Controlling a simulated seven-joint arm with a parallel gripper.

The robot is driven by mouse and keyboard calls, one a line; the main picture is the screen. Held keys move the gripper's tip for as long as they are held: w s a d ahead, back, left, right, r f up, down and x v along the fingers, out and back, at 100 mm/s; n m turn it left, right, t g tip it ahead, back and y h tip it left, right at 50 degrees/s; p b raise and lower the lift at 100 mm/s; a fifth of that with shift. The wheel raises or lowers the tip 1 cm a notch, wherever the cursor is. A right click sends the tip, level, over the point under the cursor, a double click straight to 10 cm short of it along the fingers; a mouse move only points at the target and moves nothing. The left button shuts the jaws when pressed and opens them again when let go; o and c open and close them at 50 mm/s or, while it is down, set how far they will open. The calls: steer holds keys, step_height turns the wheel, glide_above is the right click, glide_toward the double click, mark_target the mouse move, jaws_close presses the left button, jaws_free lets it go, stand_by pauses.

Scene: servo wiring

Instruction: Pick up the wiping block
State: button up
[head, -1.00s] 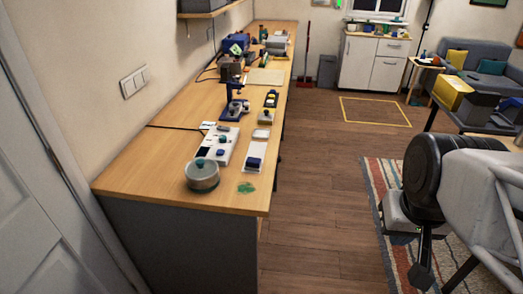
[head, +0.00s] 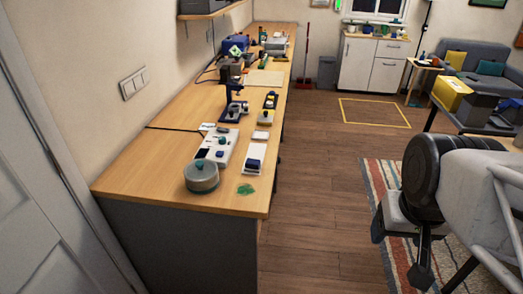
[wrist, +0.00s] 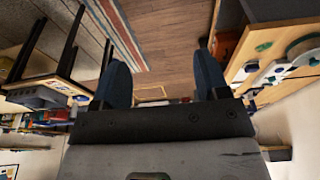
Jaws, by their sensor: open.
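A small dark blue block (head: 253,164), which looks like the wiping block, sits on a white tray (head: 257,149) near the front right of the long wooden bench. A green smear (head: 246,189) lies on the bench top just in front of the tray. My gripper (head: 400,252) is at the right of the head view, out over the floor and rug, well apart from the bench. In the wrist view my gripper (wrist: 163,80) shows two dark blue fingers spread wide with nothing between them.
A blue stand (head: 232,108) and other items sit farther back. The floor (head: 310,200) between bench and arm is clear.

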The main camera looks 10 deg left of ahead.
steer(key=w, duration=0.1)
steer(key=n+g, duration=0.3)
steer(key=n, duration=1.4)
glide_above(253, 161)
steer(key=f, duration=1.4)
steer(key=shift+s+d, duration=0.15)
steer(key=shift+d, duration=0.15)
steer(key=shift+a+f, duration=0.2)
steer(key=shift+a, duration=0.05)
steer(key=shift+f, duration=0.1)
steer(key=shift+f, duration=1.2)
